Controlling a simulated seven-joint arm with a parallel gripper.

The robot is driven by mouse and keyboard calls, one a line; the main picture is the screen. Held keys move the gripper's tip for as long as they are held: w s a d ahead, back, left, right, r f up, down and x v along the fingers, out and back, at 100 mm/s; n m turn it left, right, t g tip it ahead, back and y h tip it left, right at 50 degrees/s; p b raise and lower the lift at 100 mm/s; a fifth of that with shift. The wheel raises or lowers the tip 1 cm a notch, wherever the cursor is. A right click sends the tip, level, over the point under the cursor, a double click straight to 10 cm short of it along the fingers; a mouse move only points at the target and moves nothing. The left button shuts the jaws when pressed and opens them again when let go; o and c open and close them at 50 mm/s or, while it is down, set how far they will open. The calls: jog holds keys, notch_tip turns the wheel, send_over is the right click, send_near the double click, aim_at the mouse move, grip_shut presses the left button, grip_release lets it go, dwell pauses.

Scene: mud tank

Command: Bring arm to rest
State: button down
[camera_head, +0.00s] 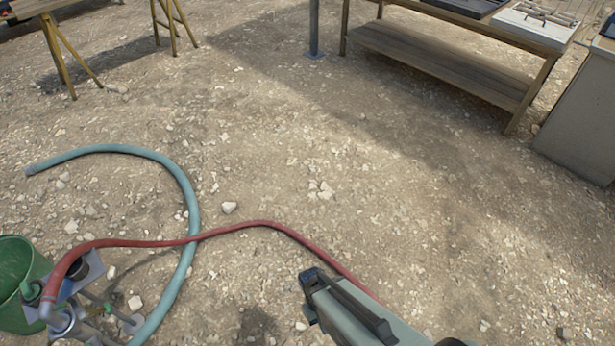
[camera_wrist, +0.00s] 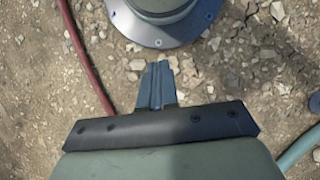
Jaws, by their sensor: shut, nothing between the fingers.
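My gripper (camera_wrist: 157,70) shows in the wrist view, with its blue-grey fingers together and nothing between them. It hangs over gravelly ground, apart from the red hose on its left. In the head view, part of my grey-green arm (camera_head: 352,306) enters at the bottom right of centre, over the ground. The rest of the arm is cut off by the lower edge, and I cannot make out the fingers in that view.
A red hose (camera_head: 262,223) runs toward my arm and crosses a teal hose (camera_head: 186,190). A green bucket (camera_head: 14,290) and pump-like metal fittings (camera_head: 72,312) stand lower left. A wooden bench (camera_head: 440,62), grey cabinet (camera_head: 585,115) and trestle (camera_head: 60,55) stand farther back. Mid-ground is open.

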jog(key=s+d+f+m+g+y, duration=0.1)
jog(key=d+m, duration=0.1)
jog(key=d, duration=0.4)
jog(key=s+d+f+m+y, duration=0.1)
jog(key=s+d+m, duration=0.1)
jog(key=d, duration=0.3)
jog(key=shift+s+d+m+g, duration=0.3)
jog(key=shift+d+m+g, duration=0.1)
jog(key=shift+m, duration=0.2)
jog(key=shift+f, duration=0.1)
dwell(1.9)
